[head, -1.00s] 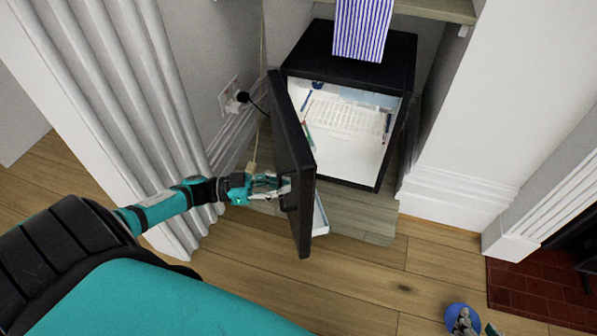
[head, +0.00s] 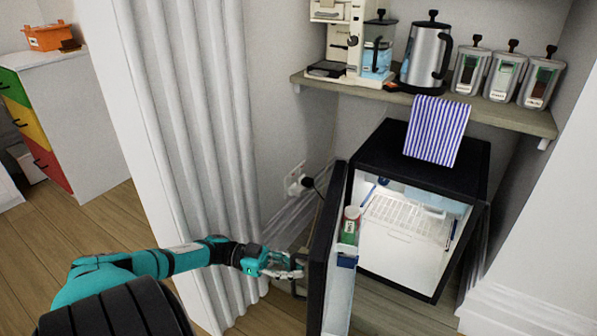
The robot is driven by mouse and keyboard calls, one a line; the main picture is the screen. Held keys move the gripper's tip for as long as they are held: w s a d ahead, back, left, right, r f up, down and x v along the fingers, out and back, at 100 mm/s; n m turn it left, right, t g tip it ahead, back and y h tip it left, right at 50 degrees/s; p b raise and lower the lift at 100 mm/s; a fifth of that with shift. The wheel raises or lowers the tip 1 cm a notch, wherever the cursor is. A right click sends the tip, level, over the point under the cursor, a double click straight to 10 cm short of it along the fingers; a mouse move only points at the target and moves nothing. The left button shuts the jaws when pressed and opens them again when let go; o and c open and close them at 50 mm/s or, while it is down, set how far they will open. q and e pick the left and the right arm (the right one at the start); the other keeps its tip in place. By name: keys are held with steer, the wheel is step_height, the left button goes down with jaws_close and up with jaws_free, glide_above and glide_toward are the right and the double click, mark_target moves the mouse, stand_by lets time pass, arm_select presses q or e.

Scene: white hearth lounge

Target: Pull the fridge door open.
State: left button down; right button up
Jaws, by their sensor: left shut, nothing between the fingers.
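The small black fridge (head: 425,163) stands under the shelf. Its front is open and its white lit inside shows a wire rack. The fridge door (head: 316,283) stands swung out on the left side, and part of its inner face shows. A container with a red lid sits in the door rack. The dark door handle (head: 299,262) is on the outer face. My left gripper (head: 290,267) is at the handle, on the left of the door. Its fingers are shut with nothing held; whether they touch the handle I cannot tell. My right gripper is out of view.
A wooden shelf (head: 425,102) above holds a coffee machine (head: 345,40), a steel kettle (head: 427,58) and canisters.

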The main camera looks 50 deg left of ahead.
mark_target(294, 254)
arm_select(q)
steer(key=c, duration=2)
jaws_free()
steer(key=shift+s+f, duration=0.1)
steer(key=o, duration=0.7)
steer(key=shift+c, duration=0.2)
step_height(294, 254, up, 10)
steer(key=shift+r, duration=0.1)
